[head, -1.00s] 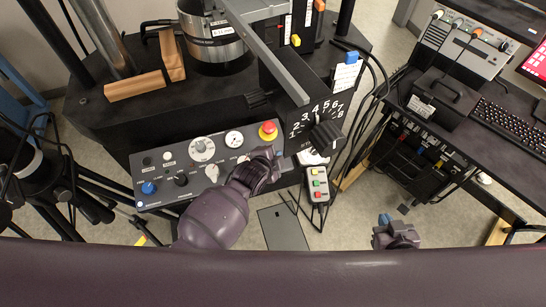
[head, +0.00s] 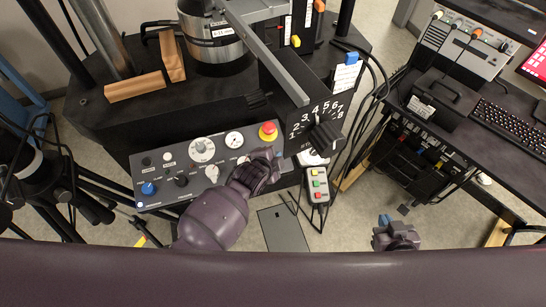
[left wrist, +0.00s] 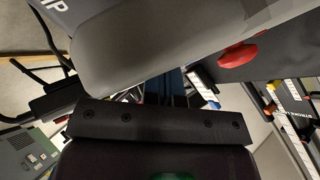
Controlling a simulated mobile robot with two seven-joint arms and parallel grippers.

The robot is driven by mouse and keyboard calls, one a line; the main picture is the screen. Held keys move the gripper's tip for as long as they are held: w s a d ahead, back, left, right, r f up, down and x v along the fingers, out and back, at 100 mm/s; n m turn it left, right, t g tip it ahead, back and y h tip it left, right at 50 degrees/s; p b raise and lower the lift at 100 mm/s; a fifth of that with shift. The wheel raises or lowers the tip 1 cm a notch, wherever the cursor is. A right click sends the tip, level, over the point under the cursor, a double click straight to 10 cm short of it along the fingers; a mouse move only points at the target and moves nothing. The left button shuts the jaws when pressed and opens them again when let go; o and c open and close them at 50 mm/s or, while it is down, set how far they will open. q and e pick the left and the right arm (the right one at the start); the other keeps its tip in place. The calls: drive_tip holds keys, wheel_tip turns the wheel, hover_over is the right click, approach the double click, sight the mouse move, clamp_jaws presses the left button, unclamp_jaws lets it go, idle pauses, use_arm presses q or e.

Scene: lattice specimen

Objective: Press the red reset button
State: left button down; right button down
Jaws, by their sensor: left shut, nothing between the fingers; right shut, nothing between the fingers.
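My right gripper (head: 385,219) is shut and empty, low over the floor at the right, far from the panel.
A black numbered dial (head: 326,134) juts out right of the button. A hanging pendant (head: 317,185) with red, yellow and green buttons is below it, with cables nearby. A desk with a keyboard (head: 512,128) stands at the right.

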use_arm(q)
drive_tip(key=shift+s+r+p, duration=0.15)
drive_tip(key=shift+r+p, duration=0.5)
drive_tip(key=shift+p, duration=0.1)
drive_tip(key=shift+s+d+r+p, duration=0.1)
drive_tip(key=shift+s+r+p, duration=0.1)
drive_tip(key=shift+r, duration=0.45)
drive_tip(key=shift+s+r+p, duration=0.15)
drive_tip(key=shift+r+p, duration=0.05)
drive_tip(key=shift+r, duration=0.4)
drive_tip(key=shift+s+d+r, duration=0.1)
drive_tip(key=shift+s+r, duration=0.05)
drive_tip(key=shift+r, duration=0.45)
drive_tip(key=shift+s+r, duration=0.15)
drive_tip(key=shift+r, duration=0.4)
